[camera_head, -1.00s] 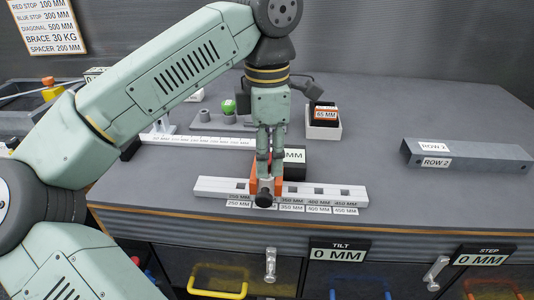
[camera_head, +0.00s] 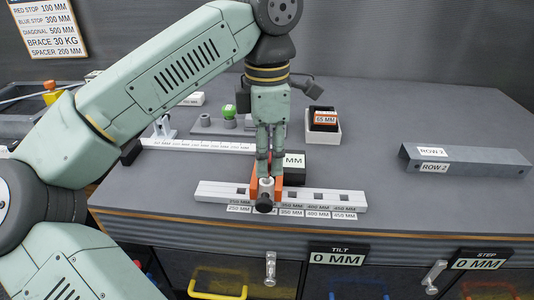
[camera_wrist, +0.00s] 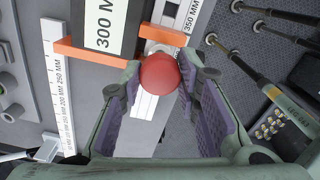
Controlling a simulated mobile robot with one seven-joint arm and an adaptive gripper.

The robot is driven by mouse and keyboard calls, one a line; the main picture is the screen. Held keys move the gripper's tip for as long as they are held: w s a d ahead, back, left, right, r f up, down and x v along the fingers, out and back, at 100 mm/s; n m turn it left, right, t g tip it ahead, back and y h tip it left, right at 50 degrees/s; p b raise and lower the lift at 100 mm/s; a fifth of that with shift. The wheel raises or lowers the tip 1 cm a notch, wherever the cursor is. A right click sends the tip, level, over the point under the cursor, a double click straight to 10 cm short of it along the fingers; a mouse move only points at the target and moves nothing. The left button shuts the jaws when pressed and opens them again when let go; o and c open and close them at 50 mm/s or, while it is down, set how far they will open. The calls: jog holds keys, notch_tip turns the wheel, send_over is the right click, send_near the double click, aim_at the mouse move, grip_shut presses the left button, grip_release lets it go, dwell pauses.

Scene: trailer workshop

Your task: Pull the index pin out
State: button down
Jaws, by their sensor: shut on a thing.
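A red ball knob (camera_wrist: 159,72), apparently the head of the index pin, sits between my fingertips in the wrist view. My gripper (camera_head: 264,166) is closed on it, pointing down over the orange stop (camera_head: 276,187). The stop also shows in the wrist view (camera_wrist: 88,52), reaching across the pale slotted rail (camera_head: 320,196). The stop sits near the rail's 300 mm mark.
A black block (camera_head: 292,160), marked 300 MM in the wrist view, stands just behind the stop. A white scale (camera_head: 205,145) lies behind left, and a white box with a 65 MM piece (camera_head: 323,128) behind right. A grey bar (camera_head: 465,160) lies right. The right-hand tabletop is mostly clear.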

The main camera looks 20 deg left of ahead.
jog(key=shift+r+p, duration=1.05)
jog(key=shift+r, duration=0.45)
jog(key=shift+r, duration=0.3)
jog(key=shift+r, duration=0.7)
jog(key=shift+r, duration=0.15)
jog(key=shift+r, duration=1.35)
